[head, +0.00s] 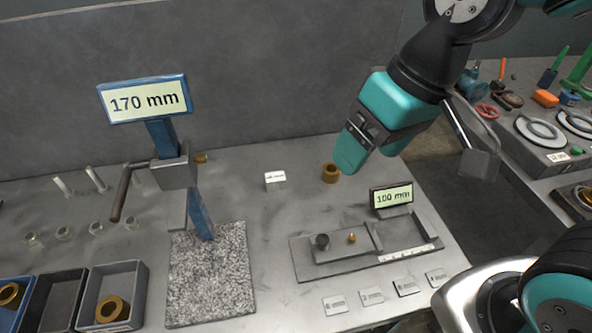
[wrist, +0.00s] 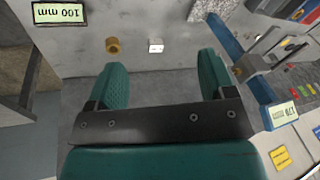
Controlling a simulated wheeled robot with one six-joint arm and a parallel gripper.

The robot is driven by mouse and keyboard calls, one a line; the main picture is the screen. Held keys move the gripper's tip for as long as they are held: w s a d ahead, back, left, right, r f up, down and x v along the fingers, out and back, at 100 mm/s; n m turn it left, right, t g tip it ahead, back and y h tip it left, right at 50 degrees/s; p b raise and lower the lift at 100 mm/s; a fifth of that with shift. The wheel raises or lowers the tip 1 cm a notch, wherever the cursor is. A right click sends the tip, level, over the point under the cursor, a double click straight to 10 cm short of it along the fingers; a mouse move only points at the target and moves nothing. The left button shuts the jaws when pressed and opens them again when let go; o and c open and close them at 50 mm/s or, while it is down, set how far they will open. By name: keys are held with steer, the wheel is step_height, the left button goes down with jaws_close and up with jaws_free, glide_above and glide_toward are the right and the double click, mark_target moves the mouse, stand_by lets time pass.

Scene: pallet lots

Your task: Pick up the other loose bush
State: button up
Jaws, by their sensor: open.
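A loose brass bush (head: 331,173) stands on the grey bench near its back edge, right of a small white label block (head: 275,180). In the wrist view the bush (wrist: 113,46) lies beyond the tip of the left finger, with the label block (wrist: 156,45) beside it. My gripper (wrist: 160,65) is open and nothing shows between its teal fingers. In the head view my gripper (head: 368,140) hangs above and to the right of the bush, apart from it.
Brass rings lie in bins (head: 110,309) at front left. A blue stand marked 170 mm (head: 146,100) rises above a speckled plate (head: 210,280). A low fixture (head: 320,270) with a 100 mm display (head: 391,197) lies at front right. A second bench (head: 540,140) stands right, across a gap.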

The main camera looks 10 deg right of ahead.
steer(key=w+d+f+m+t+h+b, duration=0.3)
steer(key=w+f+m+h+b, duration=0.15)
steer(key=w+f, duration=0.7)
steer(key=m, duration=0.1)
glide_above(331, 168)
steer(key=s, duration=0.2)
steer(key=shift+y, duration=0.35)
steer(key=f, duration=0.8)
steer(key=shift+s+d, duration=0.1)
steer(key=shift+d, duration=0.15)
steer(key=shift+a+x, duration=0.15)
steer(key=shift+x, duration=1.35)
steer(key=shift+a+x, duration=0.15)
steer(key=shift+x, duration=1.35)
steer(key=c, duration=1.1)
steer(key=shift+r, duration=0.15)
